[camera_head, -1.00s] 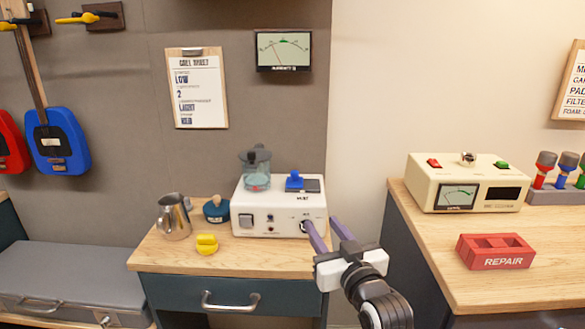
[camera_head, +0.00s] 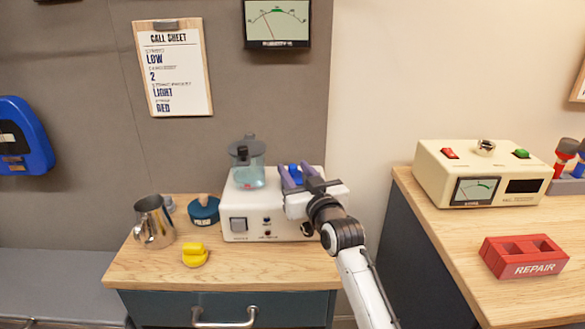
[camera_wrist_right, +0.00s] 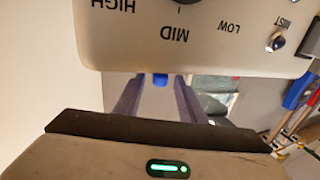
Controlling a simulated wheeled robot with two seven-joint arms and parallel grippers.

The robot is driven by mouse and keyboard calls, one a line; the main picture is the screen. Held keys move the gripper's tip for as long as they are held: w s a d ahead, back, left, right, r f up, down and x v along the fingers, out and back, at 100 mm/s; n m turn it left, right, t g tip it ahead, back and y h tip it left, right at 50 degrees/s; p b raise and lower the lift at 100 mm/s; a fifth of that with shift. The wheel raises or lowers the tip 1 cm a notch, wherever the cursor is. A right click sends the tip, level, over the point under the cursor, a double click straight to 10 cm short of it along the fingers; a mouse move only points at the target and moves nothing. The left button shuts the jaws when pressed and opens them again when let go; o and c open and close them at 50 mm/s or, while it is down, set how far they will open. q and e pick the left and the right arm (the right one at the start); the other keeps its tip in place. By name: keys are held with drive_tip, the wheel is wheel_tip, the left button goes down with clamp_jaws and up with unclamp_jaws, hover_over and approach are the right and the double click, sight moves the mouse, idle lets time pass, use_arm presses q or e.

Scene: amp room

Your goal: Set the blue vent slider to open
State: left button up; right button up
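The blue vent slider (camera_head: 294,171) sits on top of the white humidifier box (camera_head: 262,227), right of the clear tank (camera_head: 249,176). My right gripper (camera_head: 294,177) reaches over the box top from the front, its two purple fingers either side of the slider. In the right wrist view, my right gripper (camera_wrist_right: 160,82) is open, and the blue slider (camera_wrist_right: 160,80) shows between the fingers with gaps on both sides. The fingers and the box edge hide much of the slider and its track, so its setting cannot be told. My left gripper is out of view.
A metal pitcher (camera_head: 153,222), a dark blue round pot (camera_head: 203,211) and a yellow piece (camera_head: 195,255) stand left of the box on the wooden cabinet top (camera_head: 150,274). A cream device (camera_head: 480,173) and a red REPAIR tray (camera_head: 524,257) are on the right bench.

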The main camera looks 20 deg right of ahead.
drive_tip(key=shift+w, duration=1.05)
clamp_jaws()
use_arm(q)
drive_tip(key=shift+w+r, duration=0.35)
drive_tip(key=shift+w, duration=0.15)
use_arm(e)
drive_tip(key=shift+s+d, duration=0.1)
drive_tip(key=shift+d, duration=0.15)
drive_tip(key=d+p, duration=0.1)
drive_tip(key=d, duration=0.1)
drive_tip(key=s+d+p, duration=0.1)
drive_tip(key=d, duration=0.1)
drive_tip(key=shift+s+d+f, duration=0.1)
drive_tip(key=shift+s+d, duration=0.05)
drive_tip(key=shift+d, duration=0.2)
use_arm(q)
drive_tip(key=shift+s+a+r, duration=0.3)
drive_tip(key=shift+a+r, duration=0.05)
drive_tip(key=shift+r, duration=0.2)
